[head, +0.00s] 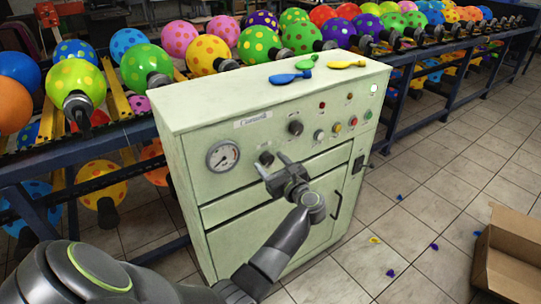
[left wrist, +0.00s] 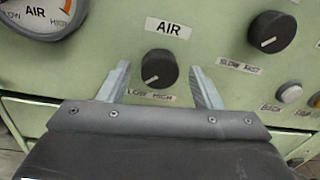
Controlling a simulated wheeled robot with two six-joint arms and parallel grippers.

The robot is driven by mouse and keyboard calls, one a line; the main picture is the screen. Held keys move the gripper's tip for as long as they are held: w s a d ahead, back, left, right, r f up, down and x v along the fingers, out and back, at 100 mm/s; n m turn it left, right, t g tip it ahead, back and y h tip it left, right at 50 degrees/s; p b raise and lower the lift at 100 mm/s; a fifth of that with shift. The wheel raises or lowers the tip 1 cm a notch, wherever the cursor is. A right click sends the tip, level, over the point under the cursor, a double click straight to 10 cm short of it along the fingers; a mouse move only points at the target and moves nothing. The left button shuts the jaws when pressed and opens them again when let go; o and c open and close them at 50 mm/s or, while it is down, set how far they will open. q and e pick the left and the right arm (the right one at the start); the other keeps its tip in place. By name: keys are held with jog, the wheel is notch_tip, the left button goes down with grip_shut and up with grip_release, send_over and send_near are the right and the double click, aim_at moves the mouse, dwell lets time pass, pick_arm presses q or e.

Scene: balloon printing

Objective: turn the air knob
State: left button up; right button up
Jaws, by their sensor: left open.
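The air knob (left wrist: 160,69) is a round black knob with a white pointer line, on the pale green front panel of the machine (head: 190,170). An AIR label sits above it and LOW and HIGH labels below it. In the head view the air knob (head: 266,158) is just above my left gripper (head: 270,166). In the left wrist view my left gripper (left wrist: 160,85) is open, with one finger on each side of the knob and visible gaps to it. The knob's pointer slants down to the left. My right gripper is not in view.
An air gauge (head: 223,156) is left of the knob. Another black knob (head: 295,127) and several buttons are to the right. Deflated balloons (head: 290,77) lie on the machine's top. Racks of inflated balloons (head: 206,54) stand behind. A cardboard box (head: 510,250) is on the floor at right.

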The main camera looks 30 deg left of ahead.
pick_arm(q)
jog(key=shift+w+a, duration=0.1)
jog(key=shift+a, duration=0.15)
jog(key=shift+c, duration=0.9)
jog(key=c, duration=0.8)
